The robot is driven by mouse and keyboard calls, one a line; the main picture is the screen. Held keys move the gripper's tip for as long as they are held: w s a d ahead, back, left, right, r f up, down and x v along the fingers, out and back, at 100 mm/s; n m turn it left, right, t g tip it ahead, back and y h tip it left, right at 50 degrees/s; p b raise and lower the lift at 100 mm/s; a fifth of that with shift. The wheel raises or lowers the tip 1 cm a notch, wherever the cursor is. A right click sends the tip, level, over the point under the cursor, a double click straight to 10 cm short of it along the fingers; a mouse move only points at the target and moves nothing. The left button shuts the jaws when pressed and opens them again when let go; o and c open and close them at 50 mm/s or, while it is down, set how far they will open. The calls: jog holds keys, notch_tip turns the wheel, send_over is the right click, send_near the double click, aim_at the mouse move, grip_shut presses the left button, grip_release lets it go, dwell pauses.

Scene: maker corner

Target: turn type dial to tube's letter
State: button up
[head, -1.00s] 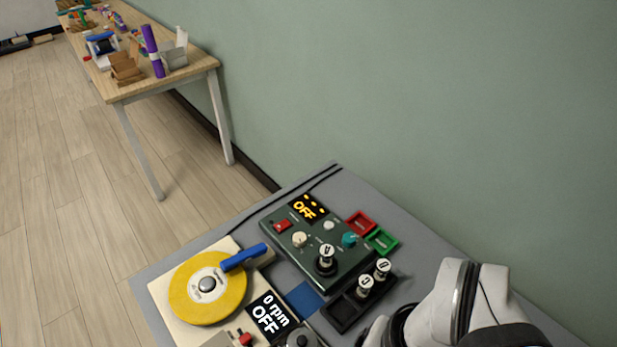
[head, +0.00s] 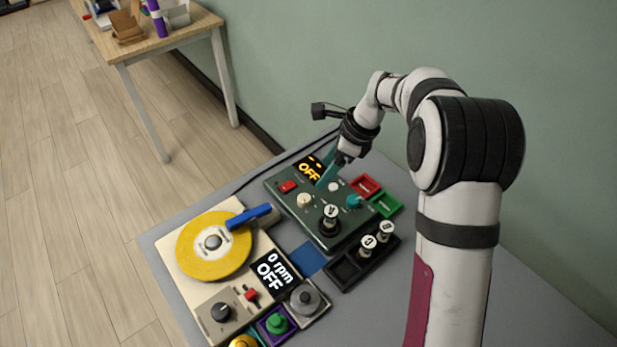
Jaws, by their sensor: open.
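The dark green tester (head: 318,232) has a lit display (head: 310,170) reading OFF. A tube with a white lettered top (head: 330,212) stands upright in its socket; the letter looks like A but is small. The panel carries a cream dial (head: 304,201) and a teal knob (head: 354,202); their markings are too small to read, so I cannot tell which is the type dial. My gripper (head: 326,180) is open and points down over the back of the tester, beside the display and behind both dials. Its teal fingers hide part of the panel.
A black rack (head: 343,275) holds two more lettered tubes (head: 376,235) at the front right. A red tray (head: 365,185) and a green tray (head: 387,205) lie right of the tester. A cream machine with a yellow disc (head: 200,258) stands left. A blue patch (head: 308,259) lies between.

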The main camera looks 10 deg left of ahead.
aim_at(304, 198)
jog(key=x, duration=1.2)
jog(key=shift+d+f, duration=0.1)
grip_shut()
